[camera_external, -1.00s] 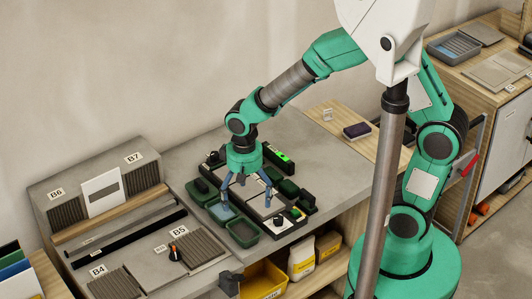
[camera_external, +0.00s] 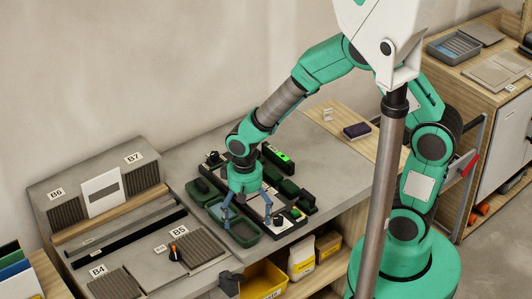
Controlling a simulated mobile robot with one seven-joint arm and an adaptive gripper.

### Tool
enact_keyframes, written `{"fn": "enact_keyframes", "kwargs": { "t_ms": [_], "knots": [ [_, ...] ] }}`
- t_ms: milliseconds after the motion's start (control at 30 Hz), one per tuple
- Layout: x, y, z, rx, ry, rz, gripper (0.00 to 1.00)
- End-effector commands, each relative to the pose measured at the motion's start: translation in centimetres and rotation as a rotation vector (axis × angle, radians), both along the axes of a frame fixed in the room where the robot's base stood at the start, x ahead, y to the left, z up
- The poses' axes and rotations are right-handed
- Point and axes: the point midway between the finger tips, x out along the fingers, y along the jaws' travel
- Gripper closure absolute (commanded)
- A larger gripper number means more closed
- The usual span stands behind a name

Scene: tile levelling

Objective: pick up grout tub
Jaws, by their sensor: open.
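Contact with the tub cannot be told. The fingers and gripper body partly hide the tub and the things behind it.
More green containers (camera_external: 199,188) stand close behind and left. A white-topped board with black knobs (camera_external: 294,214) and a black level with a lit green display (camera_external: 280,158) are close on the right. A ribbed tile (camera_external: 203,250) lies left. The worktop's front edge is near.

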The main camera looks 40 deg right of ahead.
Motion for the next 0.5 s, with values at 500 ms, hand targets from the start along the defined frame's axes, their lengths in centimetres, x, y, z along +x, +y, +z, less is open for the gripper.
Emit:
{"fn": "enact_keyframes", "kwargs": {
  "t_ms": [500],
  "knots": [
    [0.0, 0.0, -1.7, 0.000, 0.000, 0.000, 0.03]
  ]
}}
